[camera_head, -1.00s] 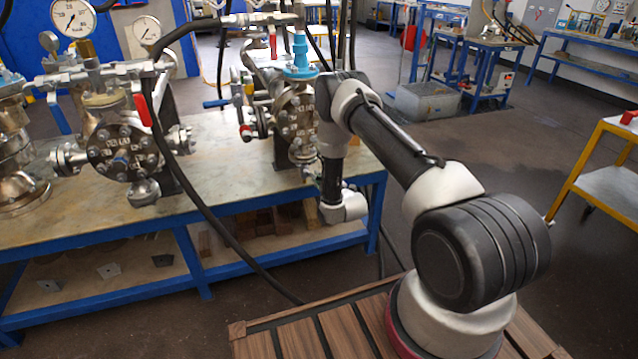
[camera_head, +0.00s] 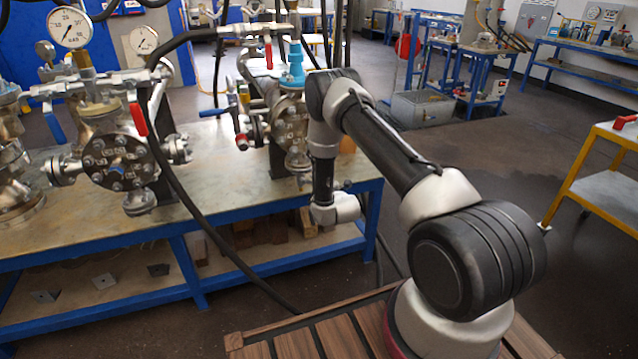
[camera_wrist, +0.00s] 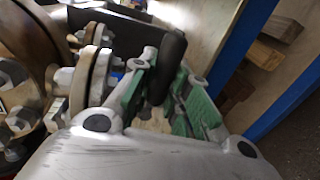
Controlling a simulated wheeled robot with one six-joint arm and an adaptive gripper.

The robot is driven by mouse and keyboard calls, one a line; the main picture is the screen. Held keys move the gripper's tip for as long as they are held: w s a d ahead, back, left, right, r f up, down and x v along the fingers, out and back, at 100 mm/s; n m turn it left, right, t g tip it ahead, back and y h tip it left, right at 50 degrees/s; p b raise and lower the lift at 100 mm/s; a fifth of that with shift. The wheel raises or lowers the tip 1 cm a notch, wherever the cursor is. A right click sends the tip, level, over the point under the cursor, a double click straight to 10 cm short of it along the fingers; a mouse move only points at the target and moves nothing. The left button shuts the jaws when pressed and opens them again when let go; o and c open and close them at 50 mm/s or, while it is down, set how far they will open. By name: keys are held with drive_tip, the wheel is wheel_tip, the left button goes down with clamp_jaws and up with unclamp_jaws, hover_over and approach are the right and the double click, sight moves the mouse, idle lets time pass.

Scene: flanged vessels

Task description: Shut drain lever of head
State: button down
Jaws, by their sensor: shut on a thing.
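The head is a flanged steel vessel (camera_head: 290,125) with a blue fitting on top, at the right end of the bench. My gripper is low at its right side. In the wrist view, my gripper (camera_wrist: 165,92) has its green-sided fingers closed around a dark, rounded bar (camera_wrist: 173,55), which looks like the drain lever's grip. Bolted flanges (camera_wrist: 95,70) stand just left of the fingers. In the head view, my wrist hides the fingertips and the lever, so the lever's angle relative to its valve cannot be told.
Another flanged vessel (camera_head: 118,160) with a red lever and gauges stands left on the metal-topped bench (camera_head: 225,190). A black hose (camera_head: 185,190) hangs across the bench front. Wooden blocks (camera_head: 270,232) lie on the shelf below. A yellow cart (camera_head: 580,175) stands right, with open floor between.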

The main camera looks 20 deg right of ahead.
drive_tip(key=c, duration=1.3)
unclamp_jaws()
drive_tip(key=shift+c, duration=0.2)
drive_tip(key=s+r, duration=0.2)
drive_tip(key=s, duration=1)
drive_tip(key=shift+r, duration=0.2)
drive_tip(key=shift+w, duration=0.1)
